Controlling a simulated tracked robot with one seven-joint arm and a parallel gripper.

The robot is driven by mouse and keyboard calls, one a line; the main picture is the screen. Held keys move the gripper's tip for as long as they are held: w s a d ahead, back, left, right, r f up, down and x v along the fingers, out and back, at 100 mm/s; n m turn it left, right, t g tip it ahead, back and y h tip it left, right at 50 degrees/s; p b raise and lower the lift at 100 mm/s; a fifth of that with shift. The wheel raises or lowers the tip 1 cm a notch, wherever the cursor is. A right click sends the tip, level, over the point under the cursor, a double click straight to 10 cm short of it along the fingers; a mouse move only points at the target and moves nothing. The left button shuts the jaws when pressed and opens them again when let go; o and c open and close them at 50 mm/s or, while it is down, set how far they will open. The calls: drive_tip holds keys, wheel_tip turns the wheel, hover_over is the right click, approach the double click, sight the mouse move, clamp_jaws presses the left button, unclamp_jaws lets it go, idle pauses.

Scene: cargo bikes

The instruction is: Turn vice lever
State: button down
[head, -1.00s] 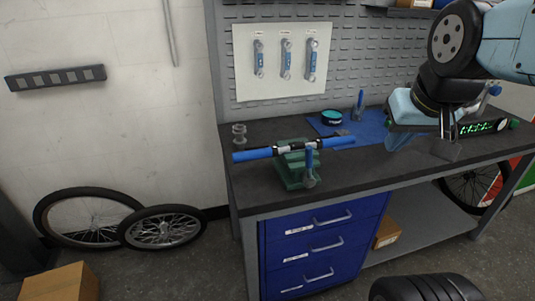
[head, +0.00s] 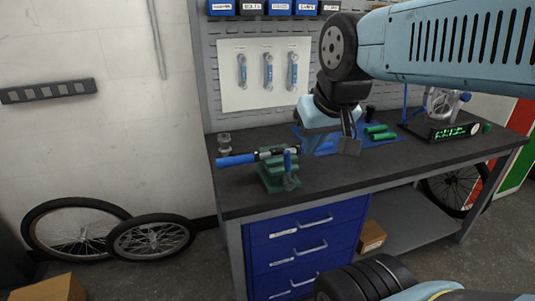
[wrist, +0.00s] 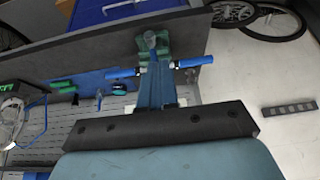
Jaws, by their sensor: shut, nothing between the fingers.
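The green vice (head: 280,177) stands near the bench's front left edge, clamped around a blue and black bar (head: 238,159). My gripper (head: 348,146) is shut and empty, to the right of the vice and apart from the lever in the head view. In the wrist view the vice (wrist: 158,46) is at upper middle, with the bar (wrist: 195,62) across it. My gripper's dark body covers the lower middle there. Whether the blue strips below the vice belong to the lever is unclear.
A blue mat (head: 380,140) with green cylinders (head: 381,135) lies behind my gripper. A device with a green display (head: 445,130) stands at the bench's right. A wrench board (head: 253,75) hangs behind. The bench front (head: 330,190) is clear.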

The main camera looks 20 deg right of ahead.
drive_tip(key=w+a+f+n+g+h, duration=0.25)
drive_tip(key=w+n, duration=0.45)
drive_tip(key=n, duration=0.4)
drive_tip(key=w+a+f+n+g+h, duration=0.1)
drive_tip(key=w+a+f+n+g, duration=0.15)
drive_tip(key=w+n, duration=0.7)
drive_tip(key=w+a+f+n+g+h, duration=0.1)
drive_tip(key=w+a+f+n+g, duration=0.15)
drive_tip(key=w+n, duration=0.65)
drive_tip(key=n, duration=0.3)
approach(288, 171)
drive_tip(key=shift+t, duration=0.45)
drive_tip(key=shift+w+d+f, duration=0.1)
drive_tip(key=shift+d+f, duration=0.05)
drive_tip(key=shift+f, duration=0.95)
drive_tip(key=shift+w+d+f, duration=0.1)
drive_tip(key=shift+f, duration=0.95)
drive_tip(key=shift+a, duration=0.1)
